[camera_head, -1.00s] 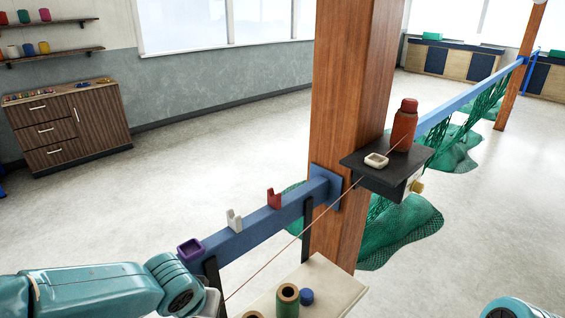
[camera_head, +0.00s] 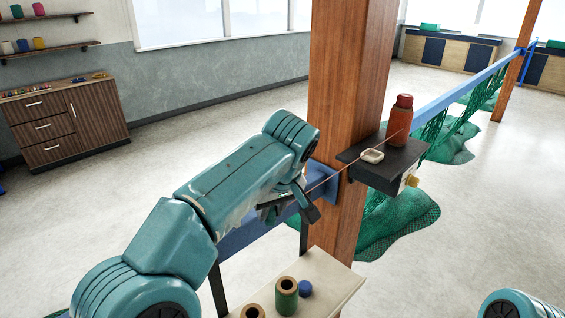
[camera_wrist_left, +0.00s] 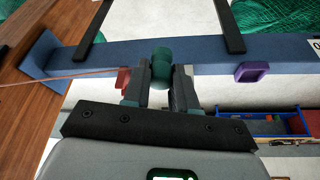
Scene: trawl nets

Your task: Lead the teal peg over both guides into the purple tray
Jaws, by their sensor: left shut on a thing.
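My left gripper (camera_head: 288,206) is over the blue rail (camera_head: 240,232) near the wooden post. In the left wrist view my left gripper (camera_wrist_left: 160,84) is shut on the teal peg (camera_wrist_left: 161,62). The peg's head stands out beyond the fingertips, over the rail. The red guide (camera_wrist_left: 123,80) is just left of the fingers, partly covered. The purple tray (camera_wrist_left: 252,73) is on the rail to the right, apart from the gripper. A thin reddish line (camera_wrist_left: 60,78) comes from the left towards the peg. The white guide is hidden. My right gripper is out of view.
The wooden post (camera_head: 345,110) stands close beside my left gripper. A dark shelf (camera_head: 385,172) on it holds a red bottle (camera_head: 399,122) and a small pale dish (camera_head: 372,156). A bench with spools (camera_head: 287,297) is below. Green nets hang behind.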

